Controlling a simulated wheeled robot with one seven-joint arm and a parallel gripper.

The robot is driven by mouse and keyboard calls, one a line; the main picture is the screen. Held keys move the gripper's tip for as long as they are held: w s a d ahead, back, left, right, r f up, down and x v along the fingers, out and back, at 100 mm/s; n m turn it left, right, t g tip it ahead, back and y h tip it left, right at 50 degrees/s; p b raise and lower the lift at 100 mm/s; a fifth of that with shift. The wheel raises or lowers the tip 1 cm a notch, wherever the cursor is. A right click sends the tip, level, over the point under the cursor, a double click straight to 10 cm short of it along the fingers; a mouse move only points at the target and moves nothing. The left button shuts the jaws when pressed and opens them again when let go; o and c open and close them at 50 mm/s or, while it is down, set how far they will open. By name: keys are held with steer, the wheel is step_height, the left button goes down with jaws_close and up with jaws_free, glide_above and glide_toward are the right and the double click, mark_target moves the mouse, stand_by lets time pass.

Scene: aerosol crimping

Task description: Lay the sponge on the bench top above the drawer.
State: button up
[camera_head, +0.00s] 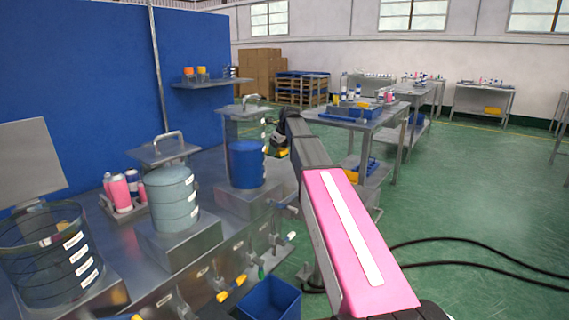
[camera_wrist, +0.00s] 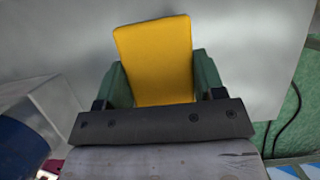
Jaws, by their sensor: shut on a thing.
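The yellow sponge (camera_wrist: 155,58) is held between the two green fingers of my gripper (camera_wrist: 162,80) in the wrist view. The fingers press on its left and right sides, and its far end sticks out past them. In the head view my gripper (camera_head: 281,143) is at the far end of my pink arm, and a small bit of yellow shows there. A plain grey metal surface (camera_wrist: 245,55) lies beyond the sponge; I cannot tell how close it is. The steel bench top (camera_head: 112,245) is at left in the head view. I cannot make out the drawer.
A blue bin (camera_head: 268,300) is below the bench front. A steel table (camera_head: 375,120) stands at the back.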

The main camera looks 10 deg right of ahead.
glide_above(284, 167)
steer(key=f, duration=0.3)
steer(key=shift+s+d, duration=0.15)
steer(key=shift+d, duration=0.2)
steer(key=shift+f, duration=2)
steer(key=o, duration=0.9)
steer(key=shift+f, duration=0.1)
steer(key=v, duration=1.2)
